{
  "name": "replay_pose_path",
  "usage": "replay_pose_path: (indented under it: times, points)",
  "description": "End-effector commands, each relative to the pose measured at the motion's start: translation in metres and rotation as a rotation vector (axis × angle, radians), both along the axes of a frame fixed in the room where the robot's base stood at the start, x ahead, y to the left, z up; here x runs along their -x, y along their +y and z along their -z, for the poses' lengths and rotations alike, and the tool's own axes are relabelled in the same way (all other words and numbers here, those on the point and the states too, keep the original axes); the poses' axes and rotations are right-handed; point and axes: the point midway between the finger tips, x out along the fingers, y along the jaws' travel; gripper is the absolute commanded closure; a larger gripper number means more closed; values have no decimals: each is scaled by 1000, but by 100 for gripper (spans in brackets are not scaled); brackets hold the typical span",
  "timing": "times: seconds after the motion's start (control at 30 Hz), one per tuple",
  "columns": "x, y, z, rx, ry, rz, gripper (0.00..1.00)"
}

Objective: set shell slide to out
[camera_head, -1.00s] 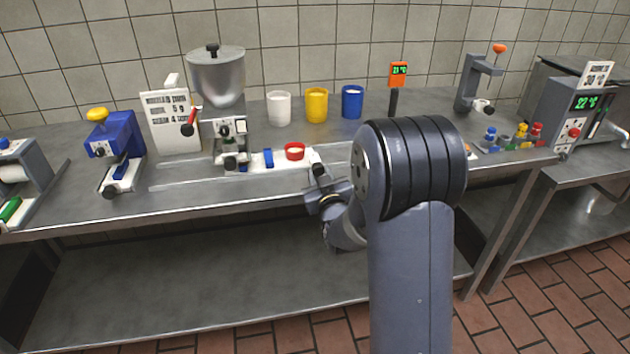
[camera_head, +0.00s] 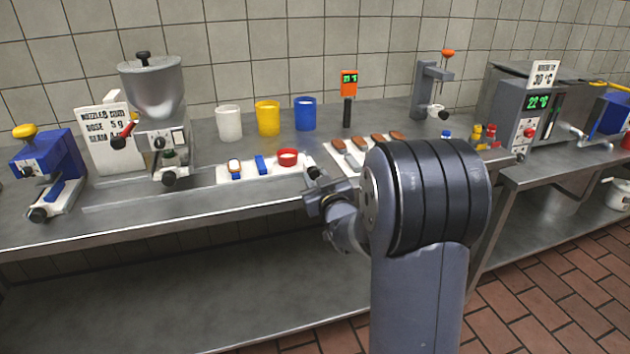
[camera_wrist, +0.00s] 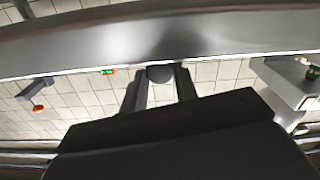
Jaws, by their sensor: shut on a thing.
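The shell slide (camera_head: 223,174) is a long white bar on the bench, to the right of the filling machine (camera_head: 160,135). It carries a small blue-and-white piece (camera_head: 234,166), a blue block (camera_head: 260,163) and a red cup (camera_head: 288,156) with pale contents. A dark round knob (camera_head: 313,172) is at its right end. My gripper (camera_head: 316,186) is at this end and shut on the knob. In the wrist view the knob (camera_wrist: 160,74) shows between the two fingers. My arm covers part of the bench to the right.
White, yellow (camera_head: 267,118) and blue (camera_head: 305,113) cups stand behind the slide. An orange display (camera_head: 349,84) stands on a post. Brown shells (camera_head: 378,141) lie on a white tray just right of my gripper. A blue device (camera_head: 48,167) stands at far left.

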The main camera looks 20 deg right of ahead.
Motion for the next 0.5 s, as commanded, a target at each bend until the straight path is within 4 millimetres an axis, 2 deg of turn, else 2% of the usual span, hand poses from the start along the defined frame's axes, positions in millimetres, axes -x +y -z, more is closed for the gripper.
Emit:
replay_pose_path:
  times: [0.17, 0.2, 0.43, 0.5]
  points:
    - [0, -4, -1, -1, -1, 9, 100]
    - [0, -4, -1, -1, -1, 9, 69]
    - [0, -3, 0, -1, 0, 7, 50]
    - [0, -3, 0, -1, -1, 6, 50]
